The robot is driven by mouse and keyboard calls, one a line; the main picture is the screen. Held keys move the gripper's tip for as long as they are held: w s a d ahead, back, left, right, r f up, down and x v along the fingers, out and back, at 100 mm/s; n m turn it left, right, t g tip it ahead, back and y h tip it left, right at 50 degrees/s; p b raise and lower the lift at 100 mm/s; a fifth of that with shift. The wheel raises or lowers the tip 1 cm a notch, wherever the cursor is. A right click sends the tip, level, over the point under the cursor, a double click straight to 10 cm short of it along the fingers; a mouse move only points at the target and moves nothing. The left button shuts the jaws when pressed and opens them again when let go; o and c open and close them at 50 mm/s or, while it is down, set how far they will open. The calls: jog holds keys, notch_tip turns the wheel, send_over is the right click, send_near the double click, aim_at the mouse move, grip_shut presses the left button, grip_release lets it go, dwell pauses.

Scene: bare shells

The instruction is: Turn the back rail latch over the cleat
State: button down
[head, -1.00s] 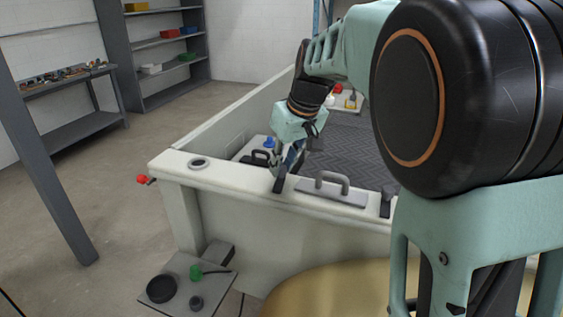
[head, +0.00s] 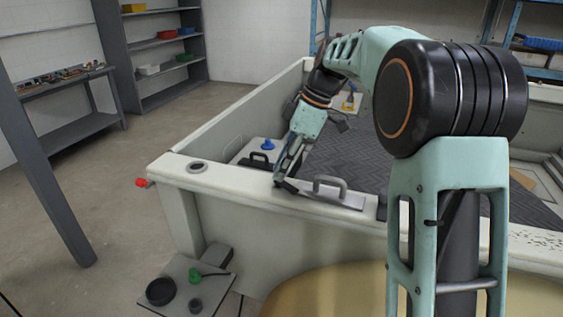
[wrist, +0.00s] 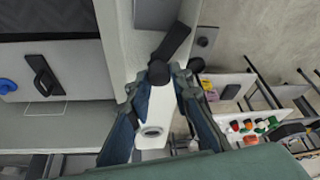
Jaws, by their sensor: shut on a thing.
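The rail latch is a short black lever on top of the pale rail (head: 240,191) of the open shell. In the wrist view the latch (wrist: 173,46) shows with its round end between my fingers. Its other end points up and right, reaching the edge of a grey plate (wrist: 154,12). In the head view my gripper (head: 282,178) points down at the rail, its fingertips shut on the latch and hiding part of it. The grey plate with a loop handle (head: 345,198) lies on the rail just right of my gripper. I cannot tell a separate cleat.
A second dark block (head: 382,207) sits on the rail right of the plate. A round fitting (head: 197,166) is set in the rail at left, and a red knob (head: 142,182) sticks out at the corner. A black handle (head: 261,160) stands inside the shell.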

jog(key=n+g+p, duration=0.1)
jog(key=n+p, duration=0.1)
jog(key=n, duration=0.1)
jog(key=shift+w+r, duration=0.1)
jog(key=shift+r, duration=0.1)
jog(key=shift+f+n+g+h+p, duration=0.1)
jog(key=shift+n+g+h+p, duration=0.35)
jog(key=shift+n+p, duration=0.8)
jog(key=shift+n+g, duration=0.25)
jog(key=shift+n, duration=0.1)
jog(key=c, duration=1.7)
grip_release()
jog(key=shift+c, duration=0.2)
jog(key=shift+w, duration=0.1)
jog(key=v, duration=1.2)
jog(key=shift+d, duration=0.15)
jog(key=shift+f, duration=0.1)
